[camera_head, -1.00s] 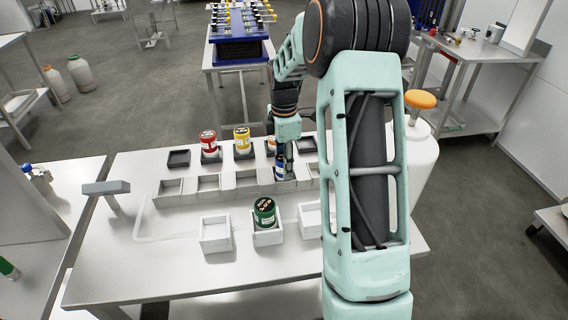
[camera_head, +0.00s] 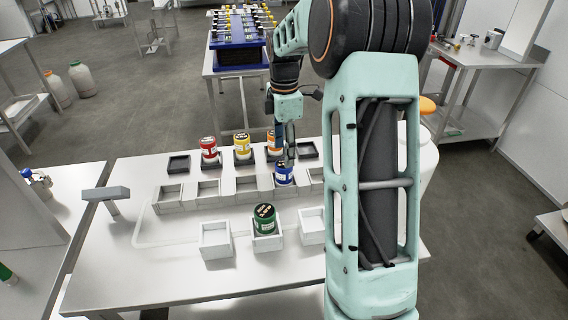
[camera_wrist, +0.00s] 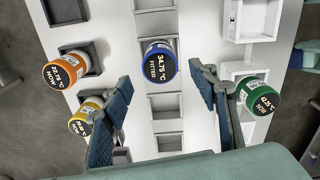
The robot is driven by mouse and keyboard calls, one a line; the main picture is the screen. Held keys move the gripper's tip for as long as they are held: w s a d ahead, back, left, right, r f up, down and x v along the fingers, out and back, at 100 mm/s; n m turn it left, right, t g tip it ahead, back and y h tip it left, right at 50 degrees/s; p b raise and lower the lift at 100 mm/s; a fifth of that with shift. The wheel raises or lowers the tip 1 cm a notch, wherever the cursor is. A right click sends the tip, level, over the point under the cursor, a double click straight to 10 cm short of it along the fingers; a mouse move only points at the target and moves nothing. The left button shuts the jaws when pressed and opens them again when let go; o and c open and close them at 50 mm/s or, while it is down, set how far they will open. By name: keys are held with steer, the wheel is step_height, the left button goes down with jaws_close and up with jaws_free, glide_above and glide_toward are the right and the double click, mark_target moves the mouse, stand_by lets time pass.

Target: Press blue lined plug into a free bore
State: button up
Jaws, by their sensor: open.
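The blue-banded plug (camera_head: 284,173) stands upright in a bore of the white middle row, second from the right of the bores that show. In the wrist view the blue-rimmed plug (camera_wrist: 160,62) shows its dark top with white print, whose lower word looks like "FITTED". My gripper (camera_wrist: 160,82) is open, its two fingers apart, with nothing between them. In the head view my gripper (camera_head: 288,150) is above and slightly behind the blue plug, apart from it. Empty white bores (camera_head: 208,188) lie left of the plug, and another (camera_head: 317,177) lies right.
Red (camera_head: 209,150), yellow (camera_head: 242,150) and orange (camera_head: 274,142) plugs stand in dark back-row holders. A green plug (camera_head: 265,218) stands in a white front holder, with empty holders (camera_head: 215,239) beside it. The table's left front (camera_head: 120,255) is clear.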

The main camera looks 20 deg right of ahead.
steer(key=shift+r, duration=2.2)
